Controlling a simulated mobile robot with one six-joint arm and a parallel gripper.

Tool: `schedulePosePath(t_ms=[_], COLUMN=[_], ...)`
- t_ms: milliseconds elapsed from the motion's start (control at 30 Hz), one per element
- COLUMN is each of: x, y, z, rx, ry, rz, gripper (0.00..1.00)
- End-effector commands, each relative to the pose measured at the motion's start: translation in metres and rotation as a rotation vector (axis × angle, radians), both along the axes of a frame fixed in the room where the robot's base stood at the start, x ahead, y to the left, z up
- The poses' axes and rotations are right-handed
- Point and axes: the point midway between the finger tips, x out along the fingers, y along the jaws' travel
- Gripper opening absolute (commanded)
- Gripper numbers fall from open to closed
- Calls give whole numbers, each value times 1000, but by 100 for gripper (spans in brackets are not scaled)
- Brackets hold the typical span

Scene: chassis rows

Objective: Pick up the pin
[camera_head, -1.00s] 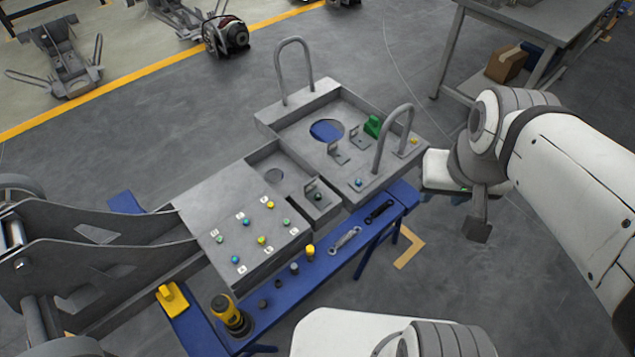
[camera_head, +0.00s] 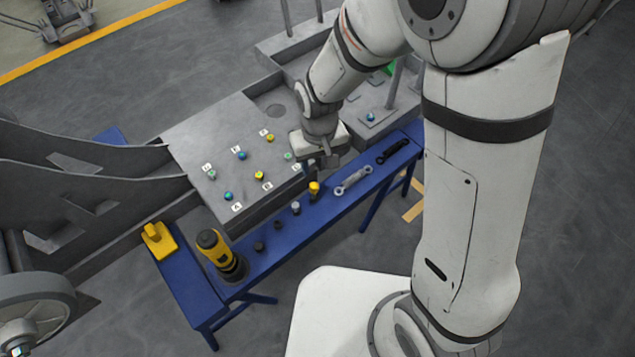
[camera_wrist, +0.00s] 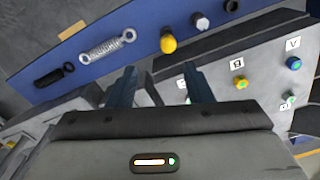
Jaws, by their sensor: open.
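A small yellow-topped piece (camera_head: 314,188), which looks like the pin, stands upright on the blue bench (camera_head: 290,233) near the grey block's front edge. In the wrist view the yellow top (camera_wrist: 168,42) shows just beyond the fingertips, roughly midway between them. My gripper (camera_head: 325,167) is just above and slightly right of it in the head view, pointing down. In the wrist view my gripper (camera_wrist: 160,75) is open, its two fingers apart with nothing between them. The piece's lower part is mostly hidden in the wrist view.
A grey cylinder (camera_head: 295,208) and darker short pieces stand left of it. A yellow-black tool (camera_head: 222,255) stands farther left. The grey panel (camera_head: 190,145) carries several coloured knobs.

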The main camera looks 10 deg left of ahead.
Motion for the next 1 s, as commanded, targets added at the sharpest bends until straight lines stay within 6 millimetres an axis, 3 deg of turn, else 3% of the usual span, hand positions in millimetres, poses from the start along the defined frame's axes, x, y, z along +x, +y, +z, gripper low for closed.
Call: schedulePosePath(t_ms=[33, 167, 700, 1000], x=[-2, -4, -9, -9], y=[6, 12, 10, 11], z=[-13, -28, -94, -99], rx=[-5, -9, -9, -8], ry=[7, 13, 13, 11], rz=[14, 27, 28, 29], gripper=[46, 46, 46, 46])
